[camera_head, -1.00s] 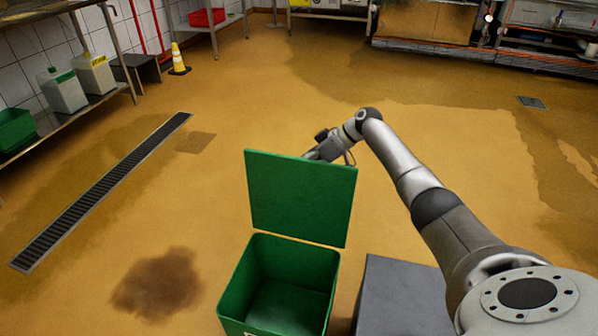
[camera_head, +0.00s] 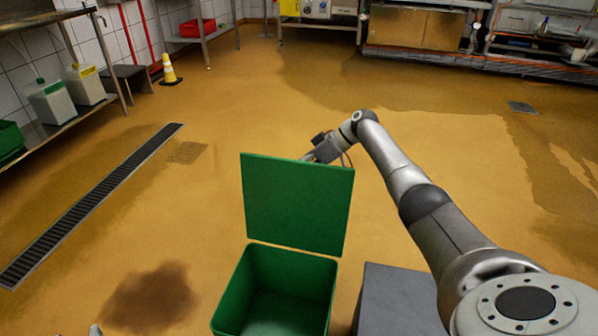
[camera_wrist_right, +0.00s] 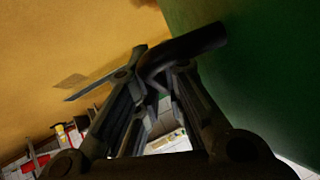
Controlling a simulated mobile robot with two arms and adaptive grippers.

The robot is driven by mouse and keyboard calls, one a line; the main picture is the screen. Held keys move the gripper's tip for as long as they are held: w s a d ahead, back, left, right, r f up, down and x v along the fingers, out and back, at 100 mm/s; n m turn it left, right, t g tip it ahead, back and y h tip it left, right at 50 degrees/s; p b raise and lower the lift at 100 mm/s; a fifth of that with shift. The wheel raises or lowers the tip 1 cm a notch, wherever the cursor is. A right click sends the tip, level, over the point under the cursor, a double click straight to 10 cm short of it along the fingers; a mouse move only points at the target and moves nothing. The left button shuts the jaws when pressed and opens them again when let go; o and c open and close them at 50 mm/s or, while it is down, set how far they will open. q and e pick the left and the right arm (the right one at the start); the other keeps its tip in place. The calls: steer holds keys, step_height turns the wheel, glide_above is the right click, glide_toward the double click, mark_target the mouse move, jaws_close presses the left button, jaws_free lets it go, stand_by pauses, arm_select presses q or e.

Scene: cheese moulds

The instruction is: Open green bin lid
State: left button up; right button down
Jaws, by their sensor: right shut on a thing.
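The green bin (camera_head: 325,292) stands open on the floor at the bottom middle of the head view, and its inside shows. Its green lid (camera_head: 297,205) stands raised and upright at the bin's far side. My right gripper (camera_head: 314,157) is at the lid's top edge, partly hidden behind it. In the right wrist view, the gripper (camera_wrist_right: 157,92) is shut on a dark curved handle (camera_wrist_right: 195,44) on the lid (camera_wrist_right: 250,75). A small grey part, perhaps my left gripper (camera_head: 95,330), shows at the bottom left edge; its fingers cannot be made out.
A dark grey box (camera_head: 400,300) stands right of the bin. A floor drain (camera_head: 95,205) runs along the left, near a shelf with white containers (camera_head: 52,102). A yellow cone (camera_head: 169,70) stands farther back. The floor behind the lid is clear.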

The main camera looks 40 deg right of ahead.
steer(key=c, duration=1.5)
jaws_free()
steer(key=shift+f, duration=0.15)
steer(key=v, duration=1.2)
